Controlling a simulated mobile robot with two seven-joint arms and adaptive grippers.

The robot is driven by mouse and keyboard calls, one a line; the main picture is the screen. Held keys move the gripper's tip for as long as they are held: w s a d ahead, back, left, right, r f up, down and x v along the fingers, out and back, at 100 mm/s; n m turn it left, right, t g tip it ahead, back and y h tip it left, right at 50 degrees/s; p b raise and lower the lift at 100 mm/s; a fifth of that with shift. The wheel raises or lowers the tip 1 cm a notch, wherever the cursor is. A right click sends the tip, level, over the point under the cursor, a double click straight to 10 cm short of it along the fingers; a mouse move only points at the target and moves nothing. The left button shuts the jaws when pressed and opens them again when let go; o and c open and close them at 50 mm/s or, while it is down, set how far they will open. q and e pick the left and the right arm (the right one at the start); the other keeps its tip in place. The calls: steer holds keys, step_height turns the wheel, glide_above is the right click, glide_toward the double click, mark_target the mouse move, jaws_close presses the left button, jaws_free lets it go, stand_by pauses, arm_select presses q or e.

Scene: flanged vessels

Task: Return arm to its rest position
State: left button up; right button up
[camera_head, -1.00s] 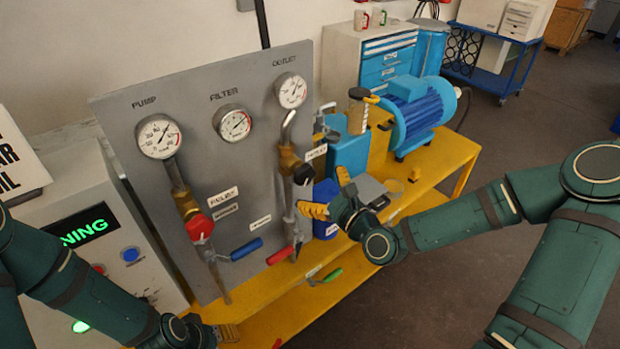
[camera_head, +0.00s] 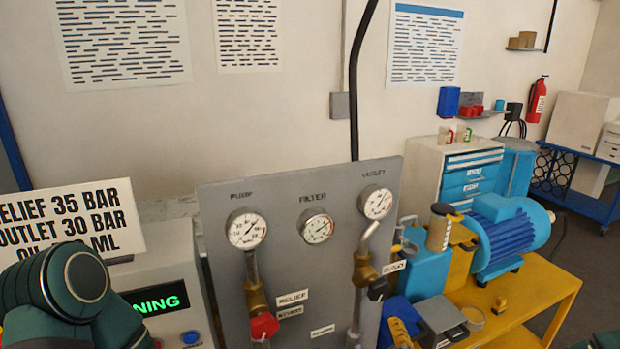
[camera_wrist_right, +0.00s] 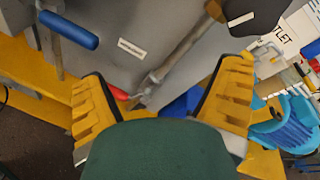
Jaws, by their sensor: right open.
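My right gripper (camera_wrist_right: 160,100) shows in the wrist view with its two yellow fingers spread wide and nothing between them. The grey gauge panel (camera_wrist_right: 112,65) and the outlet pipe (camera_wrist_right: 185,45) are beyond the fingers. A yellow fingertip of the right gripper (camera_head: 401,334) shows at the bottom of the head view, near the panel's right edge. My left arm (camera_head: 72,290) fills the lower left of the head view; its gripper is out of view.
The gauge panel (camera_head: 305,260) bears three gauges, pipes and a red valve knob (camera_head: 264,326). Blue (camera_wrist_right: 68,28) and red (camera_wrist_right: 118,92) handles are near the right gripper. A blue motor (camera_head: 508,238) stands on the yellow bench (camera_head: 550,285). A control box with a sign (camera_head: 75,215) is at left.

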steer(key=s+a+f+n+g+h+b, duration=0.1)
steer(key=s+f+n+g, duration=0.4)
steer(key=f+n, duration=0.5)
steer(key=s+a+f+n+g+h+b, duration=0.1)
steer(key=s+a+f+n+g+b, duration=0.3)
steer(key=s+f+n, duration=0.5)
step_height(320, 180, down, 6)
steer(key=n+g, duration=0.2)
steer(key=shift+s+r+g+h, duration=0.25)
steer(key=shift+s+g+h, duration=0.05)
steer(key=shift+h, duration=0.1)
steer(key=shift+a, duration=0.15)
stand_by(0.8)
